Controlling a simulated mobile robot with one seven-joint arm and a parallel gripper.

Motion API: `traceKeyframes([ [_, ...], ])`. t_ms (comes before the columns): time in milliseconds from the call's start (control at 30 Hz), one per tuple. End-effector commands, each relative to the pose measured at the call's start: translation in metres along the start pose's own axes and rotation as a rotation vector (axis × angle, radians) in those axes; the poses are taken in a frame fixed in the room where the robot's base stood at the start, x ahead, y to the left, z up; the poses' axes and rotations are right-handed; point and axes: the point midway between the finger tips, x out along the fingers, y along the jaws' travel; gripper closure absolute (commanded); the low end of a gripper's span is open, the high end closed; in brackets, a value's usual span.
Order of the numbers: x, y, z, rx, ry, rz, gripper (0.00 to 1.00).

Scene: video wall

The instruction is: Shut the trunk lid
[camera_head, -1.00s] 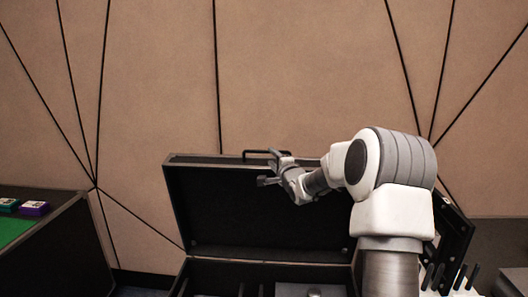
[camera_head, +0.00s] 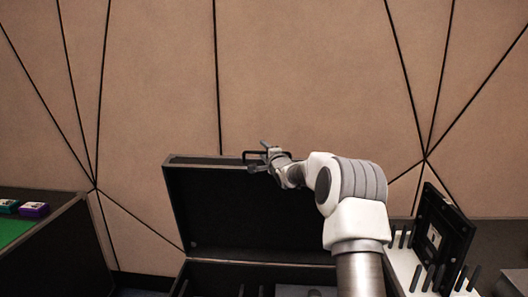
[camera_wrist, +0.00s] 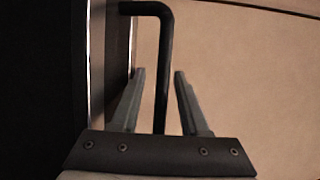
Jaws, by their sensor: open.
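The trunk is a black case whose lid (camera_head: 235,215) stands raised, nearly upright, its dark inner face toward me. A black bar handle (camera_head: 252,153) sits on the lid's top edge. My gripper (camera_head: 258,159) is at that handle, at the top right part of the lid. In the wrist view, my gripper (camera_wrist: 158,75) has its two fingers apart, with the handle (camera_wrist: 161,60) passing between them. I see space on both sides of the bar, so the fingers do not appear to clamp it. The lid (camera_wrist: 110,60) shows as a dark edge at the left. My arm hides the lid's right side.
A table with a green top (camera_head: 15,229) and small coloured boxes (camera_head: 34,209) stands at the left. A black framed panel (camera_head: 440,240) and several dark pegs stand at the right. A tan panelled wall (camera_head: 300,70) is behind the trunk.

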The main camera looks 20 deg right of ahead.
Motion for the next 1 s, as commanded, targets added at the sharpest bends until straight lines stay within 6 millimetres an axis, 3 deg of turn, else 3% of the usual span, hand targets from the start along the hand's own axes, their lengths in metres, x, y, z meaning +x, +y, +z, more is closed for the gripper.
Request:
traceKeyframes([
  [167,-0.0001,-0.0001,0.0,0.0,0.0,0.0,0.57],
  [400,-0.0002,-0.0003,-0.0001,0.0,0.0,0.0,1.0],
  [1000,-0.0003,-0.0005,-0.0002,0.0,0.0,-0.001,1.0],
])
